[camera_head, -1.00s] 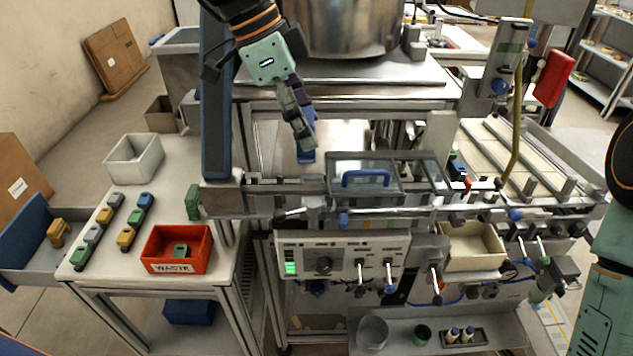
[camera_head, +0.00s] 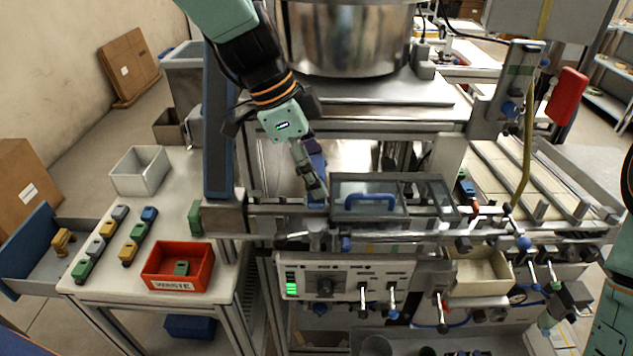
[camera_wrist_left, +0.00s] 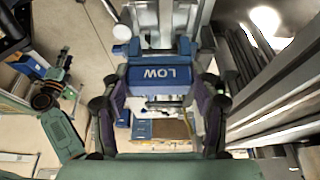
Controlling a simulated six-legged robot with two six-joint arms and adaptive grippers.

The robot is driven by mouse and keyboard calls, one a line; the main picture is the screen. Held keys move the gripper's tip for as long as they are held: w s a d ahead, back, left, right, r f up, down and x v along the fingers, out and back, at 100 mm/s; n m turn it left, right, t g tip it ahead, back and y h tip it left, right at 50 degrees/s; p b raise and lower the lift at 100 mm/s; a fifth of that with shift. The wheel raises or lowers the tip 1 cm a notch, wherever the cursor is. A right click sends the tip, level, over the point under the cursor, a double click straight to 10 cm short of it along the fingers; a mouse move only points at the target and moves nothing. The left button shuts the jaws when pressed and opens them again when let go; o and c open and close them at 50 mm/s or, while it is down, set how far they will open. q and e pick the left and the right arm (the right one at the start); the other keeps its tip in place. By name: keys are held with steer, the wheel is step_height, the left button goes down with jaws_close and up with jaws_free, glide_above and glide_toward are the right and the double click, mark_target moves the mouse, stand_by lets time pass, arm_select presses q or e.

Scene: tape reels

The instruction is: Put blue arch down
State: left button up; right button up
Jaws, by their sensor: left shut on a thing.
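The blue arch (camera_wrist_left: 158,75) shows close up in the left wrist view. It is a blue piece with the word LOW, upside down in that picture. My left gripper (camera_wrist_left: 160,105) is shut on it, one finger at each side. In the head view my left gripper (camera_head: 316,186) reaches down to the machine's front rail, just left of the clear-lidded box (camera_head: 368,187). A bit of the blue arch (camera_head: 316,203) shows under the fingertips there. I cannot tell whether the arch touches the rail. My right arm (camera_head: 612,325) stands at the right edge, with no clear view of its fingers.
The lid beside the gripper has a raised blue handle (camera_head: 368,200). A control panel (camera_head: 342,277) with knobs sits below the rail. A red WASTE bin (camera_head: 178,280), a grey bin (camera_head: 140,184) and several small coloured blocks stand on the left table. A steel drum (camera_head: 345,40) stands behind.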

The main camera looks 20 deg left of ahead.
arm_select(q)
steer(key=f, duration=0.3)
steer(key=shift+w+a+f, duration=0.25)
steer(key=shift+a+f, duration=0.05)
steer(key=shift+w+f, duration=0.15)
steer(key=shift+d, duration=0.2)
steer(key=shift+s, duration=0.35)
steer(key=o, duration=0.8)
steer(key=shift+c, duration=0.2)
steer(key=o, duration=0.4)
steer(key=shift+w+a+f, duration=0.1)
steer(key=shift+w+f, duration=0.05)
steer(key=shift+w, duration=0.2)
steer(key=shift+s, duration=0.2)
steer(key=shift+s+r, duration=0.1)
steer(key=shift+r, duration=0.3)
steer(key=w+v, duration=0.1)
steer(key=v, duration=1)
steer(key=shift+s+r+b, duration=0.2)
steer(key=shift+r+b, duration=0.15)
